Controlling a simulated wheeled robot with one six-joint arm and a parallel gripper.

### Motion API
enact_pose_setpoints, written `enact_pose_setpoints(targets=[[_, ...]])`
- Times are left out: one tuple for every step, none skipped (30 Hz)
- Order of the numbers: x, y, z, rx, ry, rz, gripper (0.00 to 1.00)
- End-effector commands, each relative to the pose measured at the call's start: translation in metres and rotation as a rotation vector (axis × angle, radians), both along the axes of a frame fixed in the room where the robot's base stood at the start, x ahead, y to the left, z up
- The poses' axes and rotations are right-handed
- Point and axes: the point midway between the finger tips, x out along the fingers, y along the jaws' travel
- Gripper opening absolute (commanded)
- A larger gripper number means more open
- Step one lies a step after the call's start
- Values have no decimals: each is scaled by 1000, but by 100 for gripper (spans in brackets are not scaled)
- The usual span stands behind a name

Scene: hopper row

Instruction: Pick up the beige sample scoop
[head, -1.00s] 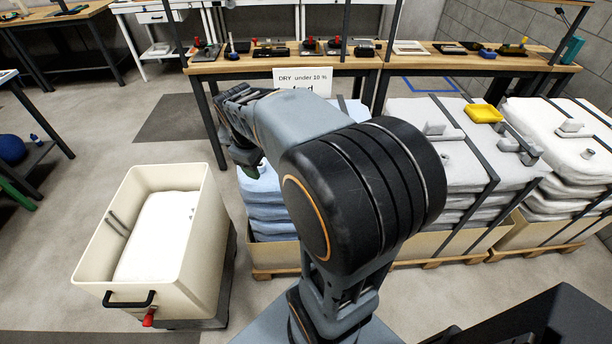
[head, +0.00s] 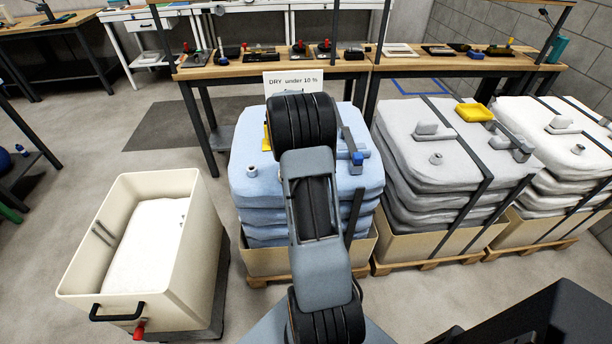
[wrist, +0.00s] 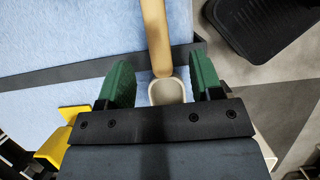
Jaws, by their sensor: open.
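The beige sample scoop (wrist: 168,91) shows in the wrist view on the blue bags (wrist: 60,40). Its tan handle points away from my palm across a dark strap, and its pale cup is near the palm. My gripper (wrist: 162,70) is open. Its two green fingers stand on either side of the scoop, with a visible gap on both sides. Whether the fingers are level with the scoop or above it, I cannot tell. In the head view my arm hides the gripper and the scoop over the blue stack (head: 250,180).
A yellow item (wrist: 72,128) is left of my gripper; a blue-and-grey fitting (head: 355,150) sits on the stack's right side. A grey bag stack (head: 420,165) with a yellow tray (head: 474,112) stands to the right. A cream bin (head: 185,255) stands left. A workbench (head: 225,68) runs behind.

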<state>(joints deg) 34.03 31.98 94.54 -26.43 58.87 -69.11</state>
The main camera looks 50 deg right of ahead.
Motion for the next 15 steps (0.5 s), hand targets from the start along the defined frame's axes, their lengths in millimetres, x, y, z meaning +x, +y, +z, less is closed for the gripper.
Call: enact_pose_setpoints(targets=[[-2, -2, -5, 1, 3, -1, 60], [-3, -2, -7, 1, 3, -1, 60], [-3, -3, -10, 0, 2, -2, 60], [-3, -3, -11, 0, 0, -1, 60], [-4, -4, -12, 0, 0, -1, 60], [-4, -4, -13, 0, 0, -1, 60], [-4, -5, -14, 0, 0, -1, 60], [-5, -6, -15, 0, 0, -1, 60], [-6, -7, -19, 1, 1, -3, 60], [-7, -9, -22, 1, 2, -3, 60], [-8, -11, -26, 2, 2, -3, 60], [-10, -14, -30, 2, 2, -4, 60], [-11, -16, -34, 2, 2, -4, 60], [-12, -18, -38, 2, 1, -4, 60], [-14, -20, -42, 1, 2, -3, 60]])
